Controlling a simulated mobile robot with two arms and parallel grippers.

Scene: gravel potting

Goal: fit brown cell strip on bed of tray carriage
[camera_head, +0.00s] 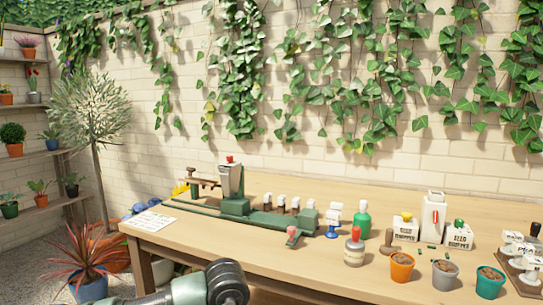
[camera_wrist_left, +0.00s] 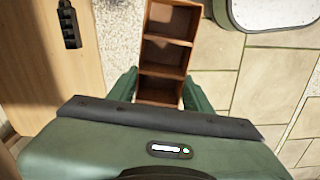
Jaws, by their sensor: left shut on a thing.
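The brown cell strip (camera_wrist_left: 166,52) shows in the left wrist view as a row of open square cells running up past the top edge. My left gripper (camera_wrist_left: 158,98) is shut on its near end, one green finger on each side. The strip is held over the paved floor, beside the wooden table. In the head view the strip and gripper are out of sight; only part of my left arm shows at the bottom. A long green rail machine (camera_head: 188,207) with a grey hopper (camera_head: 231,180) stands on the table. I cannot clearly tell its tray carriage apart. My right gripper is not in view.
The table edge (camera_wrist_left: 88,60) is left of the strip. The front table strip near the arm is mostly clear.

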